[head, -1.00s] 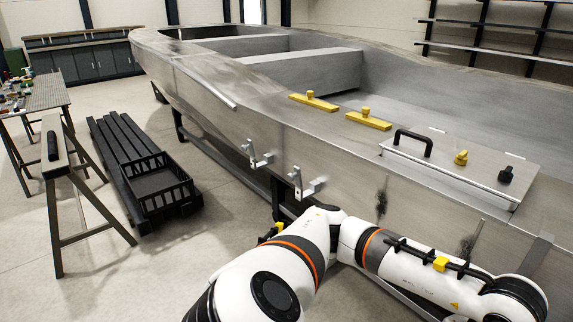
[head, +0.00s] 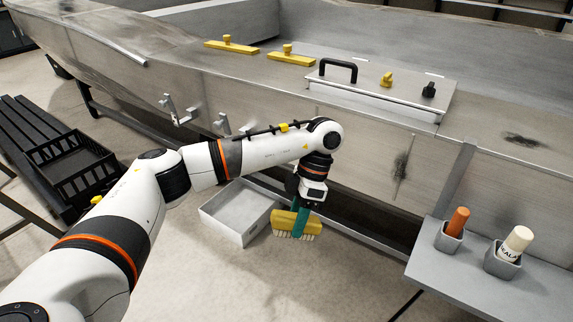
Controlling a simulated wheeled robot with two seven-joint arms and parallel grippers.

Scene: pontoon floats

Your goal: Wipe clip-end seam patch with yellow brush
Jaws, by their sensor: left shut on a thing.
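My left gripper (head: 301,204) is shut on the green handle of the yellow brush (head: 297,223). The brush hangs in front of the hull's lower side, its pale bristles facing down and touching nothing I can make out. A dark seam patch (head: 401,165) is on the hull side, right of and above the brush. Two metal clips (head: 221,124) are on the hull to the left. The patch nearest the clips is not visible; my left forearm and wrist cover that part of the hull. My right gripper is not in view.
A grey bin (head: 234,207) stands on the floor behind the brush. A grey side table (head: 447,283) at right bears an orange stick and a white tube in holders. A dark smudge (head: 522,140) marks the deck. A hatch lid (head: 385,98) lies on top.

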